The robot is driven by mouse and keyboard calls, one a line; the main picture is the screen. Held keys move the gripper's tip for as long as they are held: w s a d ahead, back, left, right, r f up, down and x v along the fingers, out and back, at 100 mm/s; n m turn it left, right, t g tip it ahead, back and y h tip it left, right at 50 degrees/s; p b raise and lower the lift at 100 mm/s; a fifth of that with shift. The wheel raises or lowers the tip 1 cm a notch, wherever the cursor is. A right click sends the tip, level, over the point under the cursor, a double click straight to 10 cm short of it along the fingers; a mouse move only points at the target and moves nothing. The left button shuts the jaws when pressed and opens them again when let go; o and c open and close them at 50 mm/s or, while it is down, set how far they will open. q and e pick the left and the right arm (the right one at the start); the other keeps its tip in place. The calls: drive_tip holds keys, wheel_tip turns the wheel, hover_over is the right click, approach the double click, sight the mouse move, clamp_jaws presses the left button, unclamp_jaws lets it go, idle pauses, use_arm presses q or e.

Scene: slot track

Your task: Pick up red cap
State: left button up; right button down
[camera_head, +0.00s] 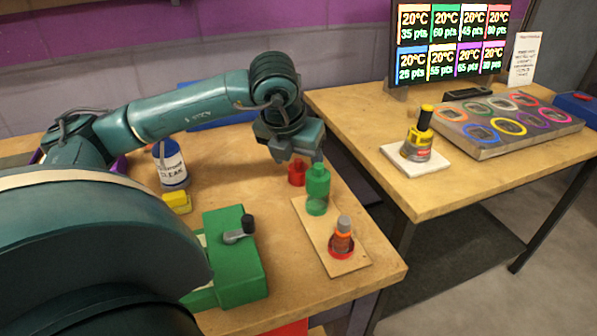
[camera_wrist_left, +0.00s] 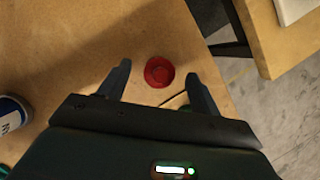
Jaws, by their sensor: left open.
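The red cap (camera_head: 297,172) stands on the wooden table near its right edge, just behind a green bottle. In the left wrist view the red cap (camera_wrist_left: 159,72) is a round red piece lying ahead of and between my fingertips. My left gripper (camera_head: 298,160) is above the cap, pointing down, and partly hides it in the head view. In the left wrist view its two fingers (camera_wrist_left: 158,82) are spread apart with nothing between them but a view of the cap and table. My right gripper is in neither view.
A green bottle (camera_head: 317,190) stands close in front of the cap. A board (camera_head: 322,228) holds a red-and-grey piece (camera_head: 342,240). A green device with a black knob (camera_head: 235,260), a yellow block (camera_head: 177,202) and a labelled container (camera_head: 170,165) are left. A second table (camera_head: 440,190) is right, across a gap.

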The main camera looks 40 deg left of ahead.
use_arm(q)
drive_tip(key=shift+x, duration=0.9)
drive_tip(key=shift+r, duration=0.1)
drive_tip(key=shift+c, duration=0.3)
drive_tip(key=c, duration=1)
drive_tip(key=shift+o, duration=0.2)
